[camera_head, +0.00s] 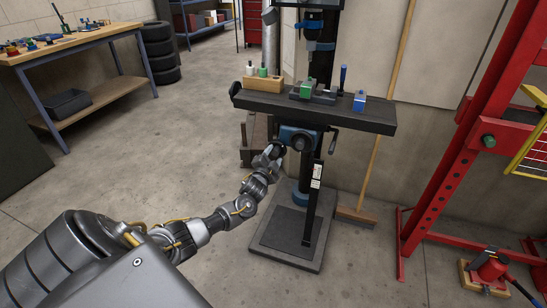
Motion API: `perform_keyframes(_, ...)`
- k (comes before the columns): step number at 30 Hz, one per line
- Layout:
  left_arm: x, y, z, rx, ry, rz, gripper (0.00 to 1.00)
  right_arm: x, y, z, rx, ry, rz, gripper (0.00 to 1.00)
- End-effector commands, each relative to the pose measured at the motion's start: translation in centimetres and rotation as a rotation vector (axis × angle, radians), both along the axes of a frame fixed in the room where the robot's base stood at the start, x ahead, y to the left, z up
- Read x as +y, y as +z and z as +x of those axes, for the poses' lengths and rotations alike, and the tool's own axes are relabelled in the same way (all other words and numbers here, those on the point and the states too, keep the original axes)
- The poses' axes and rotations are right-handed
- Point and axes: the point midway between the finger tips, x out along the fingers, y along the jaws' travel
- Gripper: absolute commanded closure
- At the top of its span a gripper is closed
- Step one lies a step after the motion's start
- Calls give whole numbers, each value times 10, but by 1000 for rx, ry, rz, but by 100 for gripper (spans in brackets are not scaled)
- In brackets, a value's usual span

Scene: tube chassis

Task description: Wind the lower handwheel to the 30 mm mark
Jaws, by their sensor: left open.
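A drill-press-like machine stands in the middle of the view, with a long dark table (350,117) on a blue bracket. A small dark round handwheel (300,141) sits on the front of the bracket, under the table. A dark upright strip (312,205) with white labels stands just right of it; its marks are too small to read. My left gripper (272,152) is open, just left of the handwheel and close to it. I cannot tell whether they touch. My right gripper is not in view.
A wooden block with bottles (263,83), a green-topped vise (307,91) and a blue item (359,100) stand on the machine table. A red frame (450,160) is at right. A broom (357,215) leans behind. The floor at left is clear.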

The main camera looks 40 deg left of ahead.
Motion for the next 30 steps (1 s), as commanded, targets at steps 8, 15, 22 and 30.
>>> perform_keyframes(8, -16, 0, -46, 3, -1, -2, 49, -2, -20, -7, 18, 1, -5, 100)
perform_keyframes(15, -29, -1, -85, 4, -1, -1, 49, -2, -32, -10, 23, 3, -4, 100)
perform_keyframes(22, -34, -1, -99, 3, 1, -1, 49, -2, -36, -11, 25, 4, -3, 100)
perform_keyframes(30, -34, -1, -100, 3, 1, 0, 49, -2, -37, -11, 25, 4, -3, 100)
